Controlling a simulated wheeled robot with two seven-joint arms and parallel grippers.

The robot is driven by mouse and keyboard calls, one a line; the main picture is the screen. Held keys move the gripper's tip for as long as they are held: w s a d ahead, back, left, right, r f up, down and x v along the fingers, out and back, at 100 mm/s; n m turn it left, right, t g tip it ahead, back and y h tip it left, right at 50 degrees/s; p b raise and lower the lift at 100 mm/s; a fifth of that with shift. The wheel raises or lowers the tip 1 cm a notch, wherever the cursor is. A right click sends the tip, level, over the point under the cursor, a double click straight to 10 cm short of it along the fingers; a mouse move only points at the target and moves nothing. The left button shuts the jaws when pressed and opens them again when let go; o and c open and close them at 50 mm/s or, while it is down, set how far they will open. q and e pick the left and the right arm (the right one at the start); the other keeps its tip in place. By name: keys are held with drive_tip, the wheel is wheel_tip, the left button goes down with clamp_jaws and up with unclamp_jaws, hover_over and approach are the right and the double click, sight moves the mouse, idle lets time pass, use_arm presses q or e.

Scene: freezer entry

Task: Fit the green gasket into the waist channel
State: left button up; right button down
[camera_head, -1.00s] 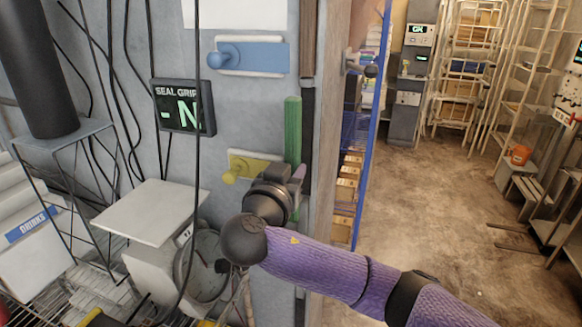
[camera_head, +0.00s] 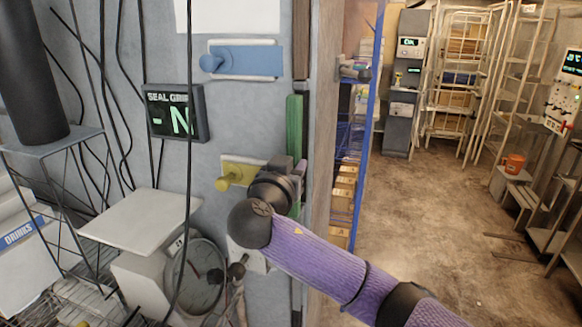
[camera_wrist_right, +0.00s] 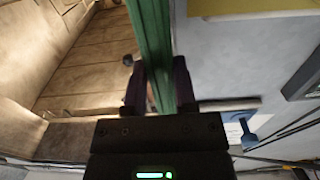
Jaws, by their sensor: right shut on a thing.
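The green gasket (camera_head: 294,128) is a long bar standing roughly upright at the wall's right edge; it also shows in the right wrist view (camera_wrist_right: 150,35). My right gripper (camera_head: 292,172) is shut on its lower part, with a finger on each side in the wrist view (camera_wrist_right: 158,88). A dark vertical strip (camera_head: 306,130), which looks like the channel, runs along the door edge just right of the gasket. The gasket overlaps or lies against its left side; I cannot tell whether it sits inside. My gripper hides the strip behind it. My left gripper is not in view.
A "SEAL GRIP" display (camera_head: 176,112) hangs on the wall.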

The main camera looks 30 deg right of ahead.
sight(297, 158)
idle(0.5)
drive_tip(key=shift+b, duration=0.3)
idle(0.4)
drive_tip(key=shift+w+d+b, duration=0.25)
drive_tip(key=shift+d+b, duration=0.05)
drive_tip(key=shift+w+d, duration=0.25)
idle(0.3)
drive_tip(key=shift+w+d+b, duration=0.3)
drive_tip(key=shift+d+b, duration=0.05)
drive_tip(key=shift+w+d, duration=0.35)
drive_tip(key=shift+d, duration=0.1)
